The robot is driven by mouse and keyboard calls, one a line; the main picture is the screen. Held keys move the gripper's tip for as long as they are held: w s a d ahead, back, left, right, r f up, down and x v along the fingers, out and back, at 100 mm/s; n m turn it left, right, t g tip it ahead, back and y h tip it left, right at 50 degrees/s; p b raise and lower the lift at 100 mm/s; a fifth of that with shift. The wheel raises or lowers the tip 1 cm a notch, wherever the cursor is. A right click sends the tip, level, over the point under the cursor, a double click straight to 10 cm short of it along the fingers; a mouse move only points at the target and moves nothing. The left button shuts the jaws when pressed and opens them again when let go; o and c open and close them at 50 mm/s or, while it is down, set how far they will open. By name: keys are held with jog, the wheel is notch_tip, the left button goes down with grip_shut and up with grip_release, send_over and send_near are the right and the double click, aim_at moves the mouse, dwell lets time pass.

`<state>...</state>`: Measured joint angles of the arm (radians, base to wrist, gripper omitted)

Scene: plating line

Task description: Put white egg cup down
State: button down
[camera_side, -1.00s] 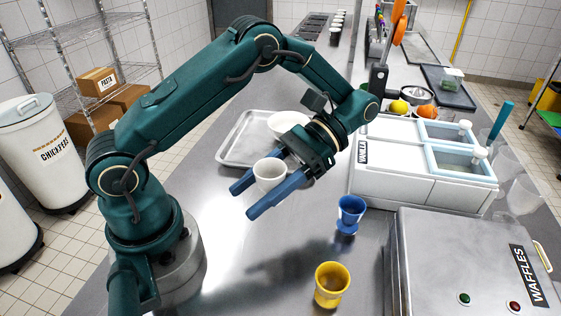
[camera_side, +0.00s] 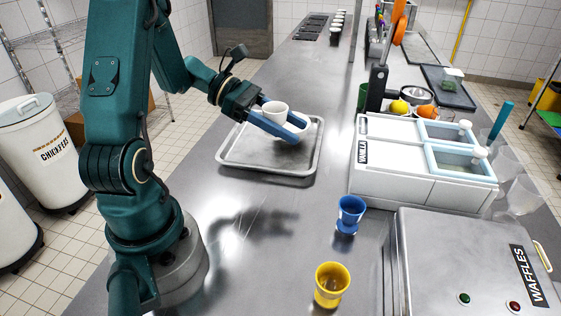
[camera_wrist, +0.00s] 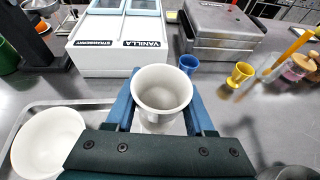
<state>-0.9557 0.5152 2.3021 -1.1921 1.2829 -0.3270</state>
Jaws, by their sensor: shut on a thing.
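The white egg cup (camera_side: 275,111) is upright between the blue fingers of my gripper (camera_side: 275,128), which is shut on it. In the side view the cup appears over the grey metal tray (camera_side: 265,167), in front of a white bowl (camera_side: 297,130). In the wrist view the egg cup (camera_wrist: 162,92) sits between the two fingers of my gripper (camera_wrist: 162,104), and the bowl (camera_wrist: 46,142) is to the left on the tray (camera_wrist: 66,108). The gap between the cup's base and the tray is hidden.
A blue egg cup (camera_side: 349,214) and a yellow egg cup (camera_side: 331,285) stand on the steel counter (camera_side: 260,270). The white vanilla tub unit (camera_side: 400,170) is right of the tray, with a waffle machine (camera_side: 470,265) nearer. The tray's front part is bare.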

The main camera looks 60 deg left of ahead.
jog(key=shift+s+a+f+n+t+y, duration=0.2)
jog(key=shift+a+f+n+t+y, duration=0.1)
jog(key=shift+a, duration=0.3)
jog(key=shift+s+a+f+n+t+y, duration=0.2)
jog(key=shift+a+n, duration=0.1)
jog(key=shift+a, duration=0.25)
jog(key=shift+w, duration=0.1)
send_over(324, 198)
notch_tip(324, 198, down, 7)
jog(key=shift+r, duration=0.1)
jog(key=shift+f, duration=2.05)
jog(key=shift+f, duration=0.1)
jog(key=shift+c, duration=1.3)
grip_release()
